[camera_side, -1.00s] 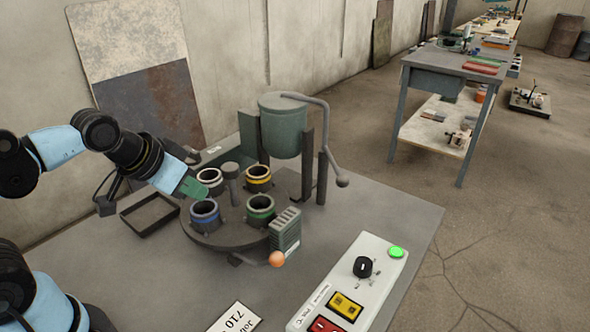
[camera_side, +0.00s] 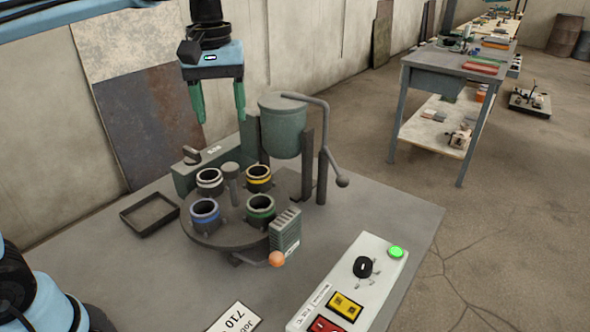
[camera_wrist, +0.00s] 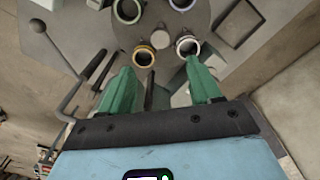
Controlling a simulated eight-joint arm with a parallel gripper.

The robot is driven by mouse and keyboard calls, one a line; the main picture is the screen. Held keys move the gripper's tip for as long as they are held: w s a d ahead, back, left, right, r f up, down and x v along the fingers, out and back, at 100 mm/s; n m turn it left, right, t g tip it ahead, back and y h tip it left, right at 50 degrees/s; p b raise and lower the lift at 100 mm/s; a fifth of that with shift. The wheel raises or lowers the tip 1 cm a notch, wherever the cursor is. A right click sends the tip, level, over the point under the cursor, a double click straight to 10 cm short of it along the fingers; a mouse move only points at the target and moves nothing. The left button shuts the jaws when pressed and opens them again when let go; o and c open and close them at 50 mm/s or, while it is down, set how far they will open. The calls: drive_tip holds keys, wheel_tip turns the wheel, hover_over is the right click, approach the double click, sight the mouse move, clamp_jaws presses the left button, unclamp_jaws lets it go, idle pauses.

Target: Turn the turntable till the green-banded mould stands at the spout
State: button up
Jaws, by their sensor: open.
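The round turntable (camera_side: 222,235) carries several dark moulds with coloured bands. The green-banded mould (camera_side: 261,209) is front right in the side view, beside a vented grey block; it also shows at the top of the wrist view (camera_wrist: 128,12). The yellow-banded mould (camera_side: 258,179) is back right, nearest the green pot (camera_side: 284,128); no spout is clearly visible. The white-banded mould (camera_side: 209,182) is back left and the blue-banded mould (camera_side: 205,213) front left. My gripper (camera_side: 219,112) is open and empty, fingers down, high above the back of the turntable.
An orange knob (camera_side: 277,259) on a rod sits at the turntable's front. A bent lever (camera_side: 330,150) stands right of the pot. An empty dark tray (camera_side: 150,214) lies left. A control box (camera_side: 347,290) is front right. The bench at front left is mostly clear.

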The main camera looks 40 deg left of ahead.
sight(230, 166)
wheel_tip(230, 166, down, 12)
drive_tip(key=shift+w+r, duration=0.1)
drive_tip(key=shift+w, duration=0.05)
idle(0.7)
clamp_jaws()
idle(0.3)
